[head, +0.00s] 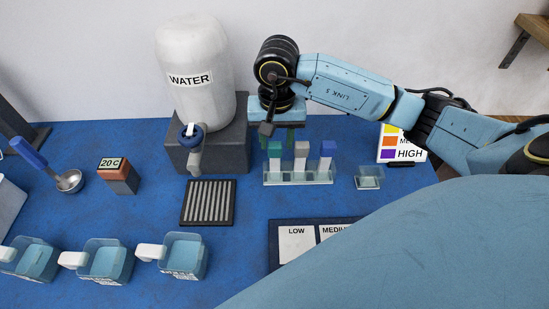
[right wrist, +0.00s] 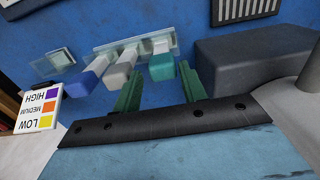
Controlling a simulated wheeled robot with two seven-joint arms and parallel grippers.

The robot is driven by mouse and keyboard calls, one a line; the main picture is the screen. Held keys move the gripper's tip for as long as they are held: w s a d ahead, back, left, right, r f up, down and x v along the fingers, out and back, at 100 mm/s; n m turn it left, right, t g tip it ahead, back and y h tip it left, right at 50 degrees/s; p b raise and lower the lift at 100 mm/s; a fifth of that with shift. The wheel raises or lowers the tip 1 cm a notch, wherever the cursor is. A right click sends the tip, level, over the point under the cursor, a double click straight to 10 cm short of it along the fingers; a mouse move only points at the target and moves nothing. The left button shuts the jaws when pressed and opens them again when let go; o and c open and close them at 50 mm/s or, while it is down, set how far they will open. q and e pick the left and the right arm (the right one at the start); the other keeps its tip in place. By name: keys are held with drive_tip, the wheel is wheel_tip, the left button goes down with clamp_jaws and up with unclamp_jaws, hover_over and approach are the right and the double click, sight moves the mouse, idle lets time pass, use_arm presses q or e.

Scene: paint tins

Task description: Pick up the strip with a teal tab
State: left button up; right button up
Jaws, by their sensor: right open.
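The strip with a teal tab (head: 275,150) stands in a clear rack (head: 298,181), at the left end in the head view. Beside it stand a strip with a light grey tab (head: 301,152) and one with a blue tab (head: 328,150). My right gripper (head: 277,138) is open just behind and above the teal tab. In the right wrist view, the teal tab (right wrist: 161,67) lies in line with the gap between the green fingers (right wrist: 161,88), with a finger to each side. I cannot tell whether they touch it. My left gripper is not in view.
A water tank (head: 195,65) on a grey block stands left of the rack. A small clear dish (head: 369,178) and a colour chart (head: 403,152) are to the right. A dark grille (head: 208,203) and several handled tubs (head: 105,262) lie nearer on the blue table.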

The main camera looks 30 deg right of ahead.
sight(275, 153)
drive_tip(key=shift+f, duration=0.25)
wheel_tip(275, 153, down, 5)
drive_tip(key=shift+w+a+r, duration=0.1)
drive_tip(key=shift+a, duration=0.05)
drive_tip(key=shift+c, duration=0.5)
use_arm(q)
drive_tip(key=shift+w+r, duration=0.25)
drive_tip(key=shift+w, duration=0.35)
use_arm(e)
drive_tip(key=c, duration=0.6)
